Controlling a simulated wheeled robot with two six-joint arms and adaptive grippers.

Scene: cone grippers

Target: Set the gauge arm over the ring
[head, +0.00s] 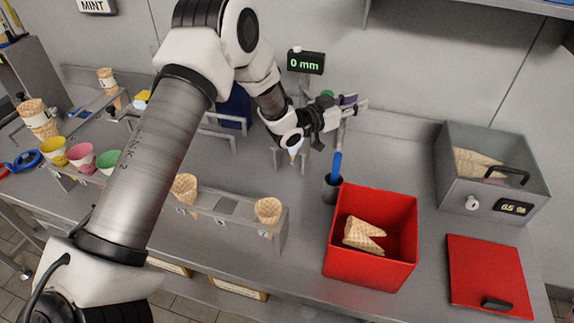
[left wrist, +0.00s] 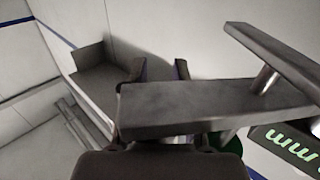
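The gauge display (head: 305,62), reading 0 mm, stands at the back of the counter; part of it shows at the right in the left wrist view (left wrist: 292,148). A dark flat bar, seemingly the gauge arm (left wrist: 200,108), crosses close in front of the left wrist camera, with a short metal post and a second bar at upper right. My left gripper (head: 355,108) is beside the gauge; its fingertips (left wrist: 160,70) show apart beyond the bar, with nothing visibly between them. A green round part (left wrist: 232,143) shows below the bar. I cannot make out the ring for certain. My right gripper is not in view.
A red bin (head: 345,265) holds waffle cones, right of a dark cup (head: 331,190) with a blue-handled tool. A grey box (head: 455,145) and red panel (head: 485,260) are at right. A cone rack (head: 230,208) stands in front. Coloured cups are at left.

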